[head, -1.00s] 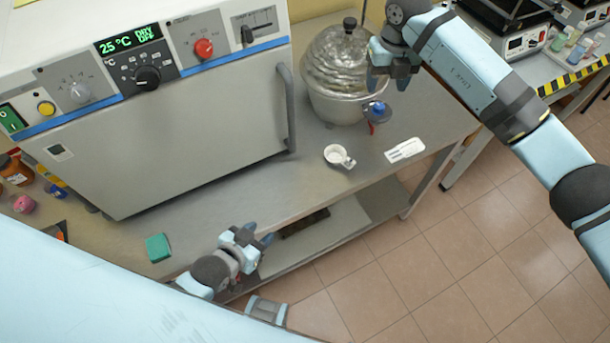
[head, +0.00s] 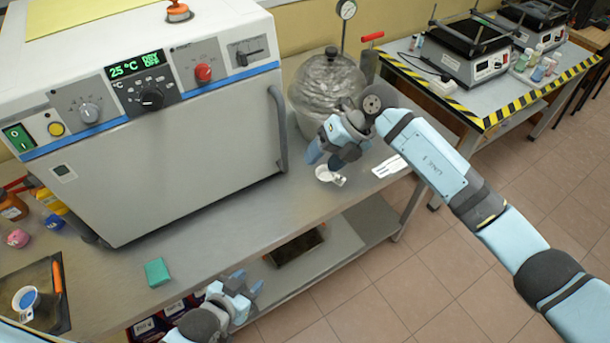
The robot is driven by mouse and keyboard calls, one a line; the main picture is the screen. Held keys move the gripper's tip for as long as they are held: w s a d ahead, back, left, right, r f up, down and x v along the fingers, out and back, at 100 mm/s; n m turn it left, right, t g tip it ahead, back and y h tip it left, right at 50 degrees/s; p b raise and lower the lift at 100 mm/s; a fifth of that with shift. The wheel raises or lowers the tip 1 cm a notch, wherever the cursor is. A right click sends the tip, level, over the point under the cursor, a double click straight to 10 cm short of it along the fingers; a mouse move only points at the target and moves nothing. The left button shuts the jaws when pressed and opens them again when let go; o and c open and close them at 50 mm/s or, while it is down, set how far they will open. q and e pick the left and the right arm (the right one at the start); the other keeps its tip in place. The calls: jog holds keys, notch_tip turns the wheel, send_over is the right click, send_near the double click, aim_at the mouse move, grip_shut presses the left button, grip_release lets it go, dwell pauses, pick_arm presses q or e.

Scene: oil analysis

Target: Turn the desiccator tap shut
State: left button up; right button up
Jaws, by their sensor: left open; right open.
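The desiccator (head: 325,78) stands on the bench right of the oven, with a clouded, silvery dome and a dark knob on top. Its tap, blue with a red part in the earlier view, is hidden now behind my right gripper. My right gripper (head: 325,160) is open, points downward and covers the lower front of the desiccator. I cannot tell whether it touches the tap. My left gripper (head: 248,284) is open and empty, low at the bench's front edge, far from the desiccator.
A small white cup (head: 325,173) sits just below my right gripper, beside a white label card (head: 390,167). The oven (head: 180,150) and its handle (head: 279,130) stand to the left. A green block (head: 157,272) lies near the front edge. A gauge (head: 347,10) rises behind the desiccator.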

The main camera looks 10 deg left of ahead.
jog(key=shift+s+a+f+m+g+y+b, duration=0.15)
jog(key=shift+s+a+g+y, duration=0.1)
jog(key=shift+s+a+y, duration=0.4)
jog(key=shift+s+a+m+g+y+b, duration=0.15)
jog(key=shift+s+a+y, duration=0.25)
jog(key=shift+s+y, duration=0.55)
jog(key=shift+s+a+f+m+g+y, duration=0.1)
jog(key=shift+s+a+m+g+y, duration=0.15)
jog(key=shift+s+a+y, duration=0.55)
jog(key=shift+w+d, duration=0.2)
jog(key=shift+d, duration=0.1)
jog(key=shift+s, duration=0.1)
